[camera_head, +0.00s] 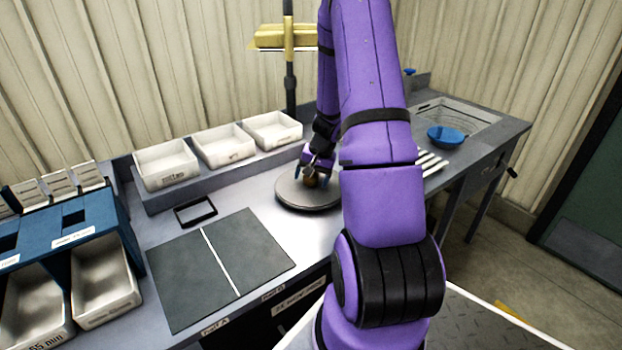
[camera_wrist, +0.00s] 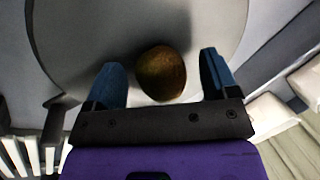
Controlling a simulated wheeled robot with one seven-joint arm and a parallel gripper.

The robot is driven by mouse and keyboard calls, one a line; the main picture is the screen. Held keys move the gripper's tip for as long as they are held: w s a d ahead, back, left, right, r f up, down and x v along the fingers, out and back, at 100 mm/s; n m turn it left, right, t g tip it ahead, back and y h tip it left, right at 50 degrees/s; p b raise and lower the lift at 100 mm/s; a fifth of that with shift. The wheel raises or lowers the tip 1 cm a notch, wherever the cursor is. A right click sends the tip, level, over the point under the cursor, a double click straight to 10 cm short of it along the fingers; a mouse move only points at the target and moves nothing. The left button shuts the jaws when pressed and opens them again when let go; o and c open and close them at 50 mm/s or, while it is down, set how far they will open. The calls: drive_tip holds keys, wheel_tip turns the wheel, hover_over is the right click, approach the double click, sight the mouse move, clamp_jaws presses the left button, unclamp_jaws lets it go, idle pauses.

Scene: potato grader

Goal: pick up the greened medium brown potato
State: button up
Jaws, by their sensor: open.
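A brown potato with a dull greenish tinge (camera_wrist: 162,73) lies on a round grey plate (camera_wrist: 70,30). In the head view the potato (camera_head: 312,181) is small and partly covered by my gripper, on the round plate (camera_head: 290,198). My gripper (camera_wrist: 163,82) is open, with one blue finger on each side of the potato in the wrist view. Gaps show between the potato and both fingers, wider on the right. In the head view my gripper (camera_head: 311,182) is low over the plate.
White bins (camera_head: 165,166) stand on a ledge behind the plate. A dark two-part mat (camera_head: 219,268) and a small black frame (camera_head: 195,211) lie to the left. A blue bowl (camera_head: 446,137) sits by the sink at the right. My arm hides some of the bench.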

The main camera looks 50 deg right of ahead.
drive_tip(key=c, duration=1.1)
drive_tip(key=shift+r, duration=0.15)
